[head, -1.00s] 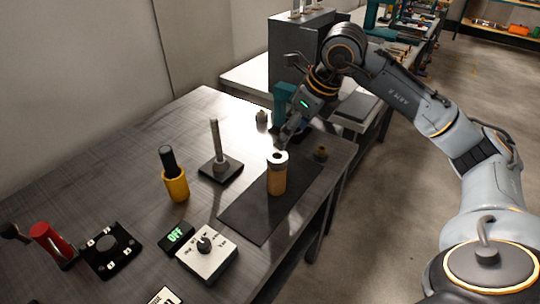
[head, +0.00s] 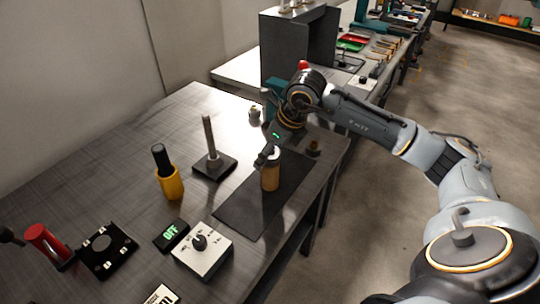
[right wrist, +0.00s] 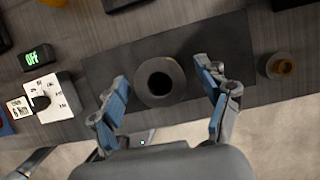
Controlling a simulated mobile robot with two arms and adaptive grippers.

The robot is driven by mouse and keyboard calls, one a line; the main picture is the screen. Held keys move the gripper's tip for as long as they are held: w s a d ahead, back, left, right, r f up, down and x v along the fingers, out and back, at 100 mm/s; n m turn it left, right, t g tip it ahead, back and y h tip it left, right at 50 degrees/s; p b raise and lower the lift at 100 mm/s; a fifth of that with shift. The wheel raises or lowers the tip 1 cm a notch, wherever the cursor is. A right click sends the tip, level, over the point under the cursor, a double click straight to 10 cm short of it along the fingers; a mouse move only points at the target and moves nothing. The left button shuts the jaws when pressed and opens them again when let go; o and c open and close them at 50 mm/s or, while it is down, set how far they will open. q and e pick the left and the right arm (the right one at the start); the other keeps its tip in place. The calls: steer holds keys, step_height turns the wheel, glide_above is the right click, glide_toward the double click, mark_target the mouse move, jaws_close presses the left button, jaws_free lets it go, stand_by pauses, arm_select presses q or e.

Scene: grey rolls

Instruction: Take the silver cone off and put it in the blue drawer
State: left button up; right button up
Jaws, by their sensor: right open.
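A tan roll (head: 270,178) stands upright on a dark mat (head: 240,205) on the metal bench. From above, in the right wrist view, its grey round top (right wrist: 178,92) shows a dark hole. I cannot tell whether this grey top is the silver cone. A small silver piece (head: 254,113) stands farther back on the bench. My right gripper (head: 267,157) is at the roll's top. In the right wrist view its open fingers (right wrist: 163,86) lie on either side of the grey top, with gaps. My left gripper is out of view. I see no blue drawer.
A grey post on a base (head: 210,140), a yellow holder with a black handle (head: 172,183) and a white dial box (head: 203,255) stand left of the mat. A small brown part (head: 313,148) sits right of the roll. A dark cabinet (head: 290,50) stands behind.

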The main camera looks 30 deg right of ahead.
steer(key=c, duration=1.5)
steer(key=shift+r, duration=0.15)
steer(key=s+a+r+b, duration=0.1)
steer(key=s+a+r, duration=0.5)
steer(key=s+r, duration=0.6)
steer(key=shift+s+a+r+b, duration=0.15)
steer(key=shift+s+r+b, duration=0.15)
steer(key=shift+r, duration=0.1)
